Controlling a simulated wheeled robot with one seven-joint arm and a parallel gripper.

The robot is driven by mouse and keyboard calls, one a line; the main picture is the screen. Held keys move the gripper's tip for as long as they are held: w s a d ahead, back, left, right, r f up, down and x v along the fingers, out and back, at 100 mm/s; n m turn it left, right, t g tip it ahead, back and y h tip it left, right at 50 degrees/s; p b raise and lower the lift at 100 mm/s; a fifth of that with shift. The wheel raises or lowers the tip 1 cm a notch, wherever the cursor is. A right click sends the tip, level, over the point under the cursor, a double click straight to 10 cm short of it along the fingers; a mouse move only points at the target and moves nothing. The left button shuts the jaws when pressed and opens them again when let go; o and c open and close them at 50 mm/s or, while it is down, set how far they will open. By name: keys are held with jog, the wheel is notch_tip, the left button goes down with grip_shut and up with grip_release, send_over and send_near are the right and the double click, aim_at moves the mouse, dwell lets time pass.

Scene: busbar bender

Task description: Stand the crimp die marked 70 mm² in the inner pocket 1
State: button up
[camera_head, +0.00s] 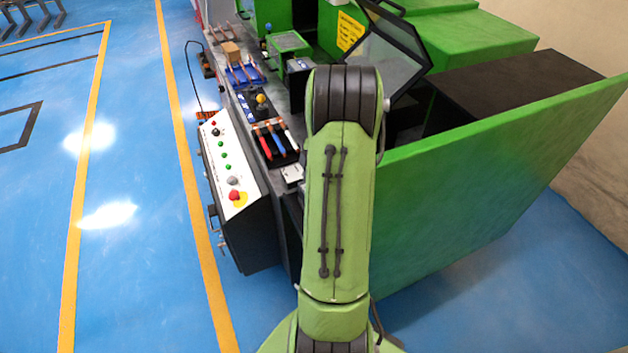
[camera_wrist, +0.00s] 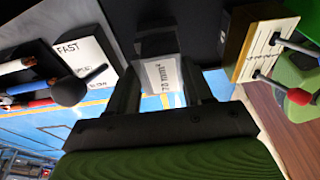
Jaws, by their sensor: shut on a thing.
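The crimp die (camera_wrist: 158,45) is a grey block with a white label that reads 70 mm², upside down in the wrist view. My gripper (camera_wrist: 163,78) is shut on it, one dark finger on each side, and the label faces the camera. The far end of the die is close to a dark surface; I cannot tell whether they touch. In the head view my arm hides the gripper and the die. I cannot make out the inner pocket 1 in either view.
In the wrist view, a white panel marked FAST (camera_wrist: 85,58) with a black-knobbed lever is left; a white-faced scale box (camera_wrist: 262,50) and a red knob (camera_wrist: 299,96) are right. In the head view, a hinged clear guard (camera_head: 385,62) and green panel (camera_head: 480,165) stand close right.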

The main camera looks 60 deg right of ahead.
jog(key=shift+f, duration=0.35)
jog(key=o, duration=1.2)
jog(key=shift+o, duration=0.2)
jog(key=shift+r, duration=0.15)
jog(key=p+v, duration=0.4)
jog(key=v, duration=1.1)
jog(key=shift+r+p, duration=0.3)
